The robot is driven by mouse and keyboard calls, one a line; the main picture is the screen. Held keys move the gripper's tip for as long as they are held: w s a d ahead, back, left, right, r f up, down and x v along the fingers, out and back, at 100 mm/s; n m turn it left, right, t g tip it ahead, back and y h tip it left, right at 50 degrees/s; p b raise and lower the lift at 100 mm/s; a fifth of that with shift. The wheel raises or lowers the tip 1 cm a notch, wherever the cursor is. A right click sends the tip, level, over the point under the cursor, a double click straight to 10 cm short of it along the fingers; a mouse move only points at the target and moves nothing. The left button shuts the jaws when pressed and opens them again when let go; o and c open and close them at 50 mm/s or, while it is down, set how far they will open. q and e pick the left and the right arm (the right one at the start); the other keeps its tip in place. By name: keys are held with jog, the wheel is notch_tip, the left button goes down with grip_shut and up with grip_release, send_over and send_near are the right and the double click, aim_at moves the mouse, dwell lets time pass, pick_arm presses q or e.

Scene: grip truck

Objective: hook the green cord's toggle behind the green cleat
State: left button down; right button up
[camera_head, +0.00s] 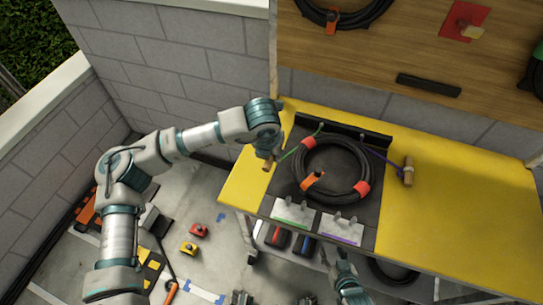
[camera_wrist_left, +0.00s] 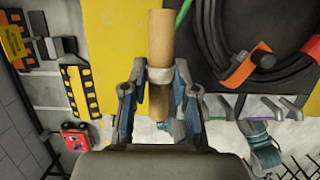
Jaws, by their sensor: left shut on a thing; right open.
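My left gripper (camera_head: 270,154) is shut on the green cord's wooden toggle (camera_head: 267,164), over the left part of the yellow table. In the left wrist view the toggle (camera_wrist_left: 161,38) stands out on both sides of the gripper's fingers (camera_wrist_left: 160,78). The green cord (camera_head: 300,146) runs from the toggle to the back of the black mat. The green cleat (camera_head: 294,212), a pale plate with a green stripe and prongs, is at the mat's front left, apart from the toggle. My right gripper (camera_head: 345,278) is open and empty before the table's front edge.
A coiled black hose (camera_head: 331,169) with orange straps fills the mat's middle. The purple cleat (camera_head: 341,228) sits right of the green one. A purple cord (camera_head: 381,160) ends in another wooden toggle (camera_head: 408,171). The yellow tabletop (camera_head: 470,205) is clear at right.

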pick_arm(q)
jog(key=shift+w+a, duration=0.1)
jog(key=shift+a, duration=0.4)
jog(key=shift+w, duration=0.7)
jog(key=shift+w+d, duration=0.15)
jog(key=shift+d, duration=0.05)
pick_arm(e)
jog(key=shift+a, duration=0.1)
pick_arm(q)
jog(key=shift+a+r, duration=0.1)
jog(key=shift+a, duration=0.5)
pick_arm(e)
jog(key=shift+a+r, duration=0.15)
jog(key=shift+a, duration=0.05)
pick_arm(q)
jog(key=shift+d, duration=0.35)
pick_arm(e)
jog(key=shift+d, duration=0.1)
